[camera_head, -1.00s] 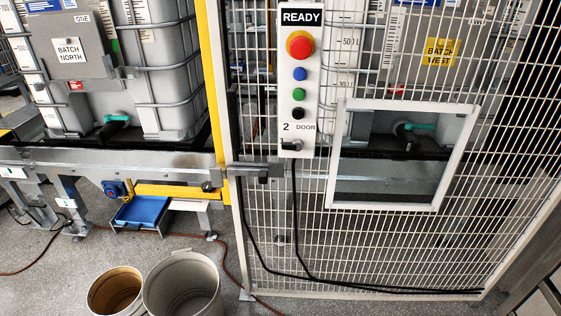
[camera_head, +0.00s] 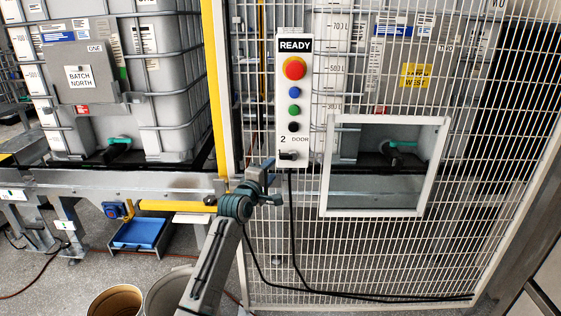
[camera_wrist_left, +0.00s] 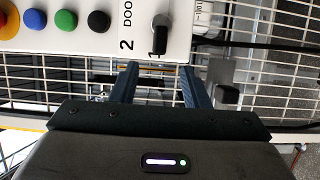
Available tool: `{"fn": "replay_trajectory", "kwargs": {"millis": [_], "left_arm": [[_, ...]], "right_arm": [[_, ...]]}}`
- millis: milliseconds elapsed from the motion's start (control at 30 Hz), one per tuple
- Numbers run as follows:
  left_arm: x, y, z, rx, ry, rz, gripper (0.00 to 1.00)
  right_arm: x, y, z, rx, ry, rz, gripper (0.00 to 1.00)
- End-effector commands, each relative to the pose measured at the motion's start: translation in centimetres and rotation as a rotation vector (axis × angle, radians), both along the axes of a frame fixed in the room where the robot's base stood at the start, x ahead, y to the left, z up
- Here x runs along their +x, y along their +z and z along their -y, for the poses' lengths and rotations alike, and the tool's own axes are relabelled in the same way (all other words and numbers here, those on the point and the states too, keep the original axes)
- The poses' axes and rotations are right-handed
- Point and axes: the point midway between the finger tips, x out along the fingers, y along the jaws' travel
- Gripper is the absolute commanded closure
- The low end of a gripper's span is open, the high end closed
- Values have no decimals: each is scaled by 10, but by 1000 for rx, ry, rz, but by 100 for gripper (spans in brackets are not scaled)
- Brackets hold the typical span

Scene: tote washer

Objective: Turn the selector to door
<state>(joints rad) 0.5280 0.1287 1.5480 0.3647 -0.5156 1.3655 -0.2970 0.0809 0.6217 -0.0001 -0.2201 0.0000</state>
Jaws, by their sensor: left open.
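The selector (camera_head: 289,155) is a small black knob low on the white control panel (camera_head: 284,75), below the marks "2" and "DOOR". Its handle lies crosswise, with the longer end toward the "2" side. It also shows at the top of the left wrist view (camera_wrist_left: 160,38). My left gripper (camera_wrist_left: 157,78) is open and empty, its two blue fingers pointing at the panel's lower end. The selector is just beyond the fingertips, roughly in line with the gap, apart from them. In the head view the left gripper (camera_head: 273,177) is just below and left of the selector. My right gripper is not in view.
The panel carries a READY sign, a red stop button (camera_head: 294,68) and blue, green and black buttons. White mesh fencing (camera_head: 380,255) surrounds it, with a framed opening (camera_head: 323,165) to the right. A latch bar and black cables are close by. Bins stand on the floor below.

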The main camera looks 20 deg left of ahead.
Motion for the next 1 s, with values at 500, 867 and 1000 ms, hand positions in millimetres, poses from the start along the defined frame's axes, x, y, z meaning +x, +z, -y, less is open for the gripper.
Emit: {"fn": "replay_trajectory", "kwargs": {"millis": [500,867,1000], "left_arm": [[76,-1,9,0,0,-3,58],[85,-1,10,1,0,-1,58],[84,-1,10,2,0,-2,64]], "right_arm": [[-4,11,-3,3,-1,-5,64],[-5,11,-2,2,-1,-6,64],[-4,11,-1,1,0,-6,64]]}}
